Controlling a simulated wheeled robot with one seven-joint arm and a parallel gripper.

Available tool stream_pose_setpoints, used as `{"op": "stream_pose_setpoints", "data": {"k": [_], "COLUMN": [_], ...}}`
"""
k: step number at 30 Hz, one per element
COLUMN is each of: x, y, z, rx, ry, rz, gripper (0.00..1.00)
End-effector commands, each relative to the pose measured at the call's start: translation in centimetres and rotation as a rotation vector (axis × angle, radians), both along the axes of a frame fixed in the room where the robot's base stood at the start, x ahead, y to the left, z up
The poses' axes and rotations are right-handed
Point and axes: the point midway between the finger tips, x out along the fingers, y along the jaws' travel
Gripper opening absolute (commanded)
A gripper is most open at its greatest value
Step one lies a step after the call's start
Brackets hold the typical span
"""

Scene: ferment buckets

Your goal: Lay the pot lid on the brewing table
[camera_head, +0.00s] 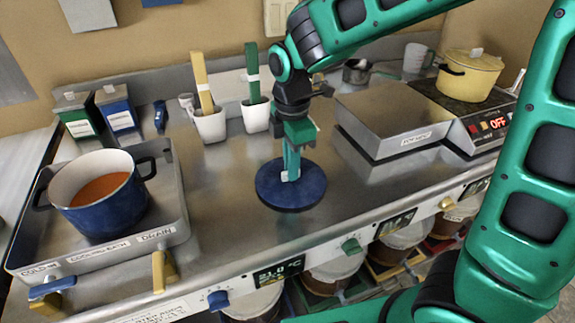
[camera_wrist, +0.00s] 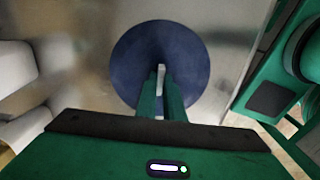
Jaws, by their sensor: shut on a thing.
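The pot lid (camera_head: 308,194) is a dark blue disc with a small pale knob. It is level at the middle of the steel brewing table (camera_head: 225,225), right at or just above its surface; I cannot tell whether it touches. My gripper (camera_head: 291,174) points straight down over the lid's centre and is shut on the knob. The wrist view also shows the lid (camera_wrist: 130,62) below my fingers (camera_wrist: 160,90), which hide part of the knob. A blue pot (camera_head: 110,208) with orange liquid stands uncovered in the cooling bath at the left.
The cooling bath (camera_head: 175,215) fills the table's left end. White cups (camera_head: 209,126) with upright paddles stand behind the lid. A steel box (camera_head: 385,120) and a hot plate with a yellow pot (camera_head: 470,77) are at the right. Bare steel lies around the lid.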

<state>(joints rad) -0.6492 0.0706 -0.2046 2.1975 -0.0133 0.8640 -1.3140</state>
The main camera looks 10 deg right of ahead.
Motion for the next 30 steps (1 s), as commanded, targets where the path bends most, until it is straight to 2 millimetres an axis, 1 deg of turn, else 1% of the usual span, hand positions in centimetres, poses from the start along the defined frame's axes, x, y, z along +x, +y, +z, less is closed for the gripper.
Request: {"op": "stream_pose_setpoints", "data": {"k": [9, 10, 12, 20, 23, 26, 30], "x": [0.0, 0.0, 0.0, 0.0, 0.0, 0.0, 0.1], "y": [0.1, 0.1, 0.1, 0.1, 0.1, 0.1, 0.2], "z": [-0.2, -0.2, -0.2, -0.1, 0.2, 1.1, 3.6], "rx": [0.000, 0.000, 0.000, 0.001, 0.001, 0.003, 0.004], "ry": [0.000, 0.000, -0.001, -0.001, -0.002, -0.003, -0.004], "rz": [0.001, 0.001, 0.002, 0.002, 0.002, 0.002, 0.002], "gripper": [0.00, 0.13, 0.27, 0.27, 0.27, 0.27, 0.27]}}
